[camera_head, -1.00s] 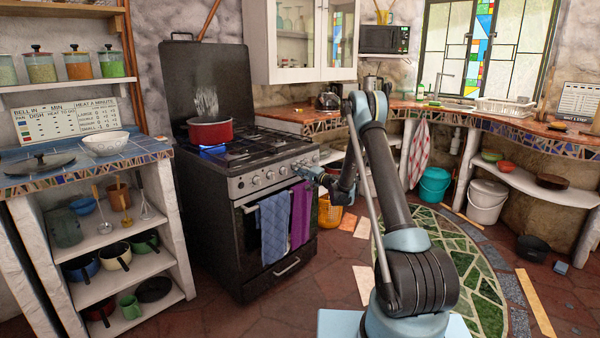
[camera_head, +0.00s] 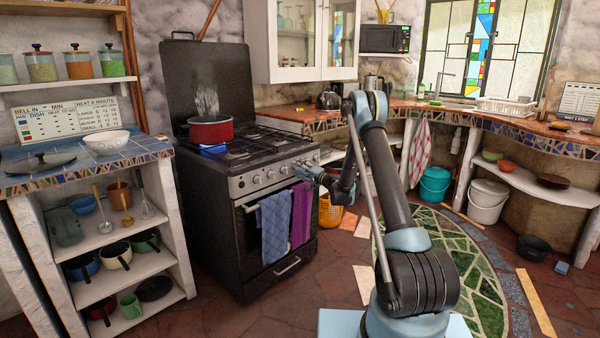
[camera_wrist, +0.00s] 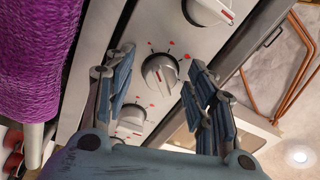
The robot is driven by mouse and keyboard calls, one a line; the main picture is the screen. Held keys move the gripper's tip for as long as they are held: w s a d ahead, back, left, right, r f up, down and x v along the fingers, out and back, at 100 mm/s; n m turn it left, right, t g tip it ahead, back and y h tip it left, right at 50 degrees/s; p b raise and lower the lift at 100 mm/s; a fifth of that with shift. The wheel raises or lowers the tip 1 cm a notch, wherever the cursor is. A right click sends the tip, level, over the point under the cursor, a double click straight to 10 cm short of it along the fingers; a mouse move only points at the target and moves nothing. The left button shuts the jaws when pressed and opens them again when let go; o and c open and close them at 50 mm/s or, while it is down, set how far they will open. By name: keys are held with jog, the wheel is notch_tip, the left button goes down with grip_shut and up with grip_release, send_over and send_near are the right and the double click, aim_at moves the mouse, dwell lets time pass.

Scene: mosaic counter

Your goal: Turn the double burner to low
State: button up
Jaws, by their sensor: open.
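The stove (camera_head: 215,200) stands left of centre with a row of white knobs on its front panel. In the wrist view a white knob (camera_wrist: 160,73) with a red mark on its face sits between the two fingers of my gripper (camera_wrist: 157,85). The fingers are apart, one on each side of it; I cannot tell whether they touch it. Red marks are printed around the knob. In the head view my gripper (camera_head: 312,171) is small, at the right end of the knob panel. Which knob serves the double burner cannot be read.
A red pot (camera_head: 210,131) stands on the left of the hob, with steam above and a blue flame (camera_head: 213,149) below. Neighbouring knobs (camera_wrist: 207,10) and (camera_wrist: 130,121) flank the middle one. Blue (camera_head: 274,228) and purple (camera_head: 301,213) towels hang on the oven door.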

jog(key=shift+d, duration=0.15)
jog(key=v, duration=1.1)
jog(key=shift+s+d, duration=0.25)
jog(key=shift+d, duration=0.05)
jog(key=shift+f, duration=0.1)
jog(key=s+r+n+g+h, duration=0.2)
jog(key=s+r+n+g, duration=0.1)
jog(key=s+r, duration=0.65)
jog(key=s+d+r+n+g+h, duration=0.1)
jog(key=s+d+r+h, duration=0.1)
jog(key=s, duration=0.5)
jog(key=s+d+r+g+h, duration=0.1)
jog(key=s+d+r+g, duration=0.1)
jog(key=s, duration=0.5)
jog(key=s+d+f+g+h, duration=0.1)
jog(key=s+d+f+h, duration=0.2)
jog(key=s, duration=0.9)
jog(key=s+d+f+g+h, duration=0.1)
jog(key=s+d+f+h, duration=0.2)
jog(key=s+d, duration=0.6)
jog(key=s+d+f+g+h, duration=0.1)
jog(key=s+d+f+h, duration=0.2)
jog(key=s+d, duration=0.4)
jog(key=s, duration=0.8)
jog(key=shift+s+f+g+h, duration=0.3)
jog(key=shift+s, duration=0.1)
